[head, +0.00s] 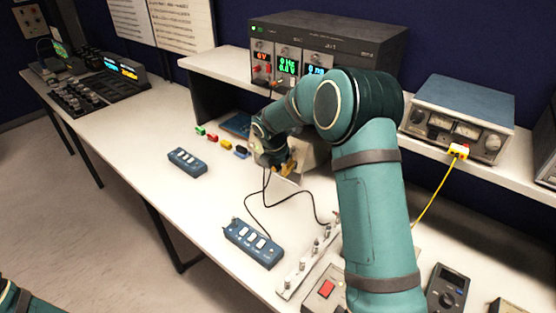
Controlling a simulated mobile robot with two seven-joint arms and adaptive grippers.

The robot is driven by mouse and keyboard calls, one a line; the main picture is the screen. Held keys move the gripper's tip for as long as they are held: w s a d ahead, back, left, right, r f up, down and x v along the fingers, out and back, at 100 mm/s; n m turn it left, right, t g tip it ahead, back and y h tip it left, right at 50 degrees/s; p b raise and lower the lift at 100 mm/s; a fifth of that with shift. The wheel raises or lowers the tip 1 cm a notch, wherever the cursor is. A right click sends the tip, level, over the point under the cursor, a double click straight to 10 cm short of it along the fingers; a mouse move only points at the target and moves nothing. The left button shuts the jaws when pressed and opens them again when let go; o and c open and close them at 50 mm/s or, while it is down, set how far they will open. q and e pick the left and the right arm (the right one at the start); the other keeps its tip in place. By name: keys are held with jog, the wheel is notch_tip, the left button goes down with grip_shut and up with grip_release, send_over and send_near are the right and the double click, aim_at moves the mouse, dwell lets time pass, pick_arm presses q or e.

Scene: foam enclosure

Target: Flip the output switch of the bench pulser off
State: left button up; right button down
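A dark grey instrument rack (330,38) stands on the shelf, with three lit panels and small knobs and leads. Its middle panel shows green digits. I cannot tell for certain which unit is the bench pulser, and no output switch can be made out. My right arm reaches across the bench from the right. My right gripper (278,160) is low below the rack, in front of a beige box (316,156) that it partly hides. Its fingers are too small to tell open from shut. My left gripper is out of view; only a bit of that arm shows at bottom left.
Blue switch boxes (187,162) and (253,244) lie on the white bench, with black leads near the second. A metal terminal strip (305,262) and a box with a red button (326,288) are at front. A blue-grey meter unit (460,110) stands on the right shelf.

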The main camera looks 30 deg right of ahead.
jog(key=shift+w+d+f, duration=0.3)
jog(key=shift+d+f, duration=0.05)
jog(key=shift+d, duration=0.35)
jog(key=shift+w+d+f, duration=0.3)
jog(key=shift+d+f, duration=0.05)
jog(key=shift+d, duration=0.35)
jog(key=shift+w+d+f+h+b, duration=0.1)
jog(key=shift+d+f+h+b, duration=0.2)
jog(key=shift+h+b, duration=0.15)
jog(key=shift+r, duration=0.15)
jog(key=shift+r+p, duration=0.7)
jog(key=shift+p, duration=0.2)
